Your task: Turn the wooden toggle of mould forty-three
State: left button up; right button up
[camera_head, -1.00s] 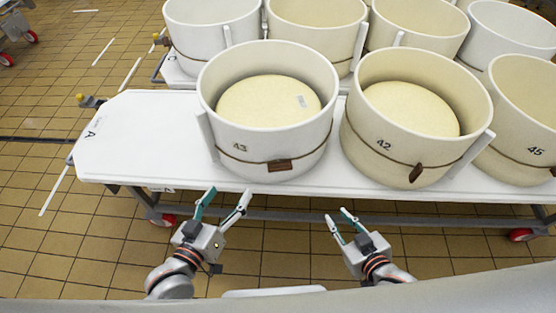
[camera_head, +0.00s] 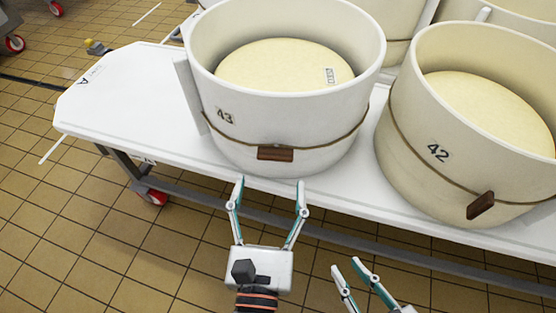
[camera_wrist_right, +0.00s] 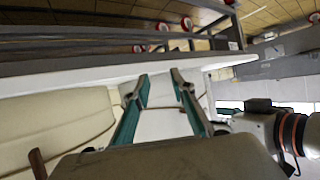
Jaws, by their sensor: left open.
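Mould forty-three (camera_head: 285,120) is a white tub with a pale cheese in it, on the white trolley. Its brown wooden toggle (camera_head: 275,153) lies level on the cord around its front. My left gripper (camera_head: 270,185) is open and empty just below and in front of the toggle, its fingertips to either side of it in the picture and short of it. My right gripper (camera_head: 346,264) is open and empty lower right, in front of the trolley edge. Its parted fingers (camera_wrist_right: 157,82) also show in the right wrist view.
Mould 42 (camera_head: 415,150), with a tilted wooden toggle (camera_head: 480,205), stands close to the right. The trolley top (camera_head: 130,95) is bare to the left. More moulds stand behind. Tiled floor lies in front.

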aim_at(275, 160)
pick_arm(q)
jog(key=shift+w+d+f+b, duration=0.1)
jog(key=shift+w+d+f, duration=0.05)
jog(key=shift+w, duration=1.15)
jog(key=shift+w+d+f+b, duration=0.1)
jog(key=shift+w+d+f, duration=0.05)
jog(key=shift+w, duration=1.1)
jog(key=shift+w+d+f+b, duration=0.1)
jog(key=shift+w+d+f, duration=0.05)
jog(key=shift+w, duration=1.15)
jog(key=c, duration=1.1)
